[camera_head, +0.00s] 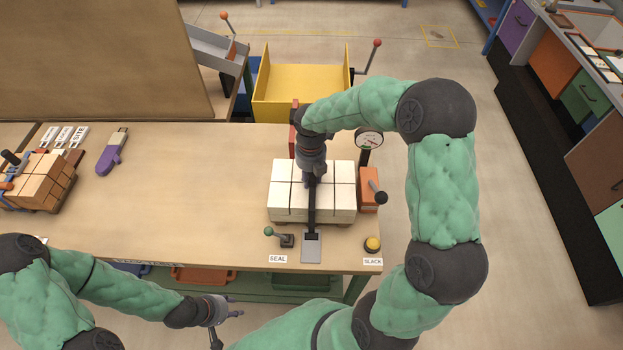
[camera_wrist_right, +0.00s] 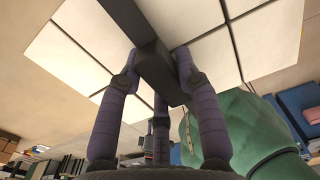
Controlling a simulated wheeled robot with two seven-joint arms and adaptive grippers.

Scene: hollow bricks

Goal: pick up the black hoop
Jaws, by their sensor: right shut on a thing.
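The black hoop (camera_head: 312,205) shows as a dark bar over the middle of a block of white bricks (camera_head: 340,197). Its near end meets a dark piece on a grey plate (camera_head: 311,250) at the table's front edge. My right gripper (camera_head: 311,178) points down over the white block. In the right wrist view its fingers (camera_wrist_right: 157,68) are closed on the dark bar of the hoop (camera_wrist_right: 148,42), close to the white bricks. The rest of the hoop is hidden. My left gripper (camera_head: 226,323) is empty at the bottom, in front of the table, with its fingers spread.
A green-knobbed lever (camera_head: 269,232) by the SEAL label and a yellow button (camera_head: 372,244) by the SLACK label flank the plate. An orange device with a black-knobbed lever (camera_head: 378,195) stands right of the block. Brown bricks (camera_head: 38,185) lie far left. The table's middle is mostly clear.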

